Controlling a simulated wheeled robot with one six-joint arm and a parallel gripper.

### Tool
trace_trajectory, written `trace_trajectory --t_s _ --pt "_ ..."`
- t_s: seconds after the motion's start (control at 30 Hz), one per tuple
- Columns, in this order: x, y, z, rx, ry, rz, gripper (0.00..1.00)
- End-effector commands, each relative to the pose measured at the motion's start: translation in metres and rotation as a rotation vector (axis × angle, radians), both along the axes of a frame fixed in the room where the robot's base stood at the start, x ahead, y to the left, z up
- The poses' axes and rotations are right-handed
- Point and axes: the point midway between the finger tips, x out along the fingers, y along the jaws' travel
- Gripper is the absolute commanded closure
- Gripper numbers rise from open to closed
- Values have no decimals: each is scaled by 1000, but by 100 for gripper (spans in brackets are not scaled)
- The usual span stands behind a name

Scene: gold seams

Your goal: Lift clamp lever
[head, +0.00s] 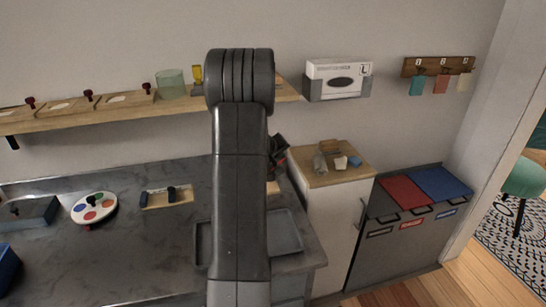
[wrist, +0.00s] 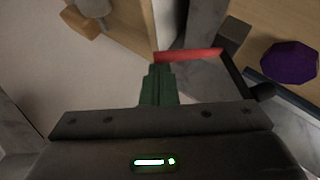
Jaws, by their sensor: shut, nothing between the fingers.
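My gripper (head: 278,152) shows in the head view just right of my arm, partly hidden by it, above the counter's back right. In the wrist view, the green fingers of my gripper (wrist: 160,86) are together and hold nothing. A thin red bar (wrist: 188,56) lies just beyond and right of the fingertips. A black bar with a rounded end (wrist: 262,91) slopes down to the right from near it. Either may be the clamp lever; I cannot tell which. Contact with my fingers is also unclear. In the head view my arm hides this spot.
A purple faceted object (wrist: 290,61) sits on wood at right in the wrist view. The wooden shelf (head: 60,118) runs above the grey counter (head: 130,245). A round palette (head: 94,208) and a small wooden tray (head: 180,200) sit left. A wood-topped cabinet (head: 303,172) stands right.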

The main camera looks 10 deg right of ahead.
Motion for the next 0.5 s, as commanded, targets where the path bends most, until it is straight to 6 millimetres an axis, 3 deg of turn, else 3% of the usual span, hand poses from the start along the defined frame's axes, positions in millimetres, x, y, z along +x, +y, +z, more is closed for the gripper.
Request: trace_trajectory --t_s 0.5 --pt "1 -13 -5 179 4 -2 100"
